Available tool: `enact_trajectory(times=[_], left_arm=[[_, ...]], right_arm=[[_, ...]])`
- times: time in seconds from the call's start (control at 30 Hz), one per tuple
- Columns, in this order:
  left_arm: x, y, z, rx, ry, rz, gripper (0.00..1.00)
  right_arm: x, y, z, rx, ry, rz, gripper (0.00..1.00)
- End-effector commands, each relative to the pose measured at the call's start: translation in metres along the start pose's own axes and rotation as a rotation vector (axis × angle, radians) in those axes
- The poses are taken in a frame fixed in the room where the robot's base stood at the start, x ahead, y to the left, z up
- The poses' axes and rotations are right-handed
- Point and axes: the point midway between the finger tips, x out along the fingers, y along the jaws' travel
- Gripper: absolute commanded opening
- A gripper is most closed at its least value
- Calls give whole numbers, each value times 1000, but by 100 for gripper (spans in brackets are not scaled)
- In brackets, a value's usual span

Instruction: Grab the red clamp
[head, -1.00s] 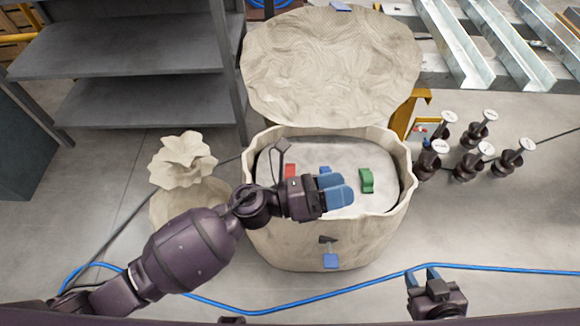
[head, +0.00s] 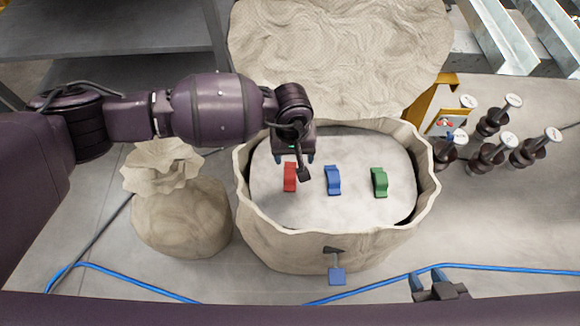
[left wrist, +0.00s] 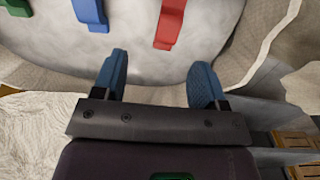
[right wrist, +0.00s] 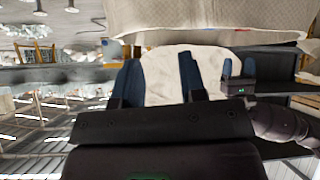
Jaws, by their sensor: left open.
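The red clamp (head: 290,178) lies on the pale surface inside the large beige sack-like container (head: 290,248). It also shows in the left wrist view (left wrist: 171,22), at the top and beyond the fingertips. My left gripper (head: 294,158) is open, pointing down just behind the red clamp in the head view. Its blue fingers (left wrist: 158,72) are apart and nothing is between them. The red clamp is not between the fingers. My right gripper (head: 428,277) is open and empty at the front right, away from the container; its separated fingers show in the right wrist view (right wrist: 157,75).
A blue clamp (head: 333,181) and a green clamp (head: 380,182) lie right of the red one. A smaller beige sack (head: 180,220) stands left. Several dark fittings with white tops (head: 491,155) stand right. A grey shelf (head: 130,55) is behind. The container's rim stands raised around the clamps.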

Motion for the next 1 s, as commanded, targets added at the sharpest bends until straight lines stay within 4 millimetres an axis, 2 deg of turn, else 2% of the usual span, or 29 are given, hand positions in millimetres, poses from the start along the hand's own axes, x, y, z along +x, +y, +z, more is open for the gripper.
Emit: enact_trajectory(times=[0.17, 0.37, 0.5, 0.77, 1.0], left_arm=[[5, -8, -12, 38, 36, -49, 66], [31, -9, -11, 38, 31, -46, 66], [50, -10, -12, 37, 30, -45, 66], [64, -11, -11, 36, 34, -44, 66], [99, -14, -6, 35, 28, -44, 66]], right_arm=[[2, 0, 5, -5, -9, -2, 38], [2, -2, 13, -19, -23, -4, 38], [2, -2, 10, -34, -12, -5, 38], [4, -3, 5, -49, 4, -7, 38], [10, -6, 12, -71, -4, -14, 38]])
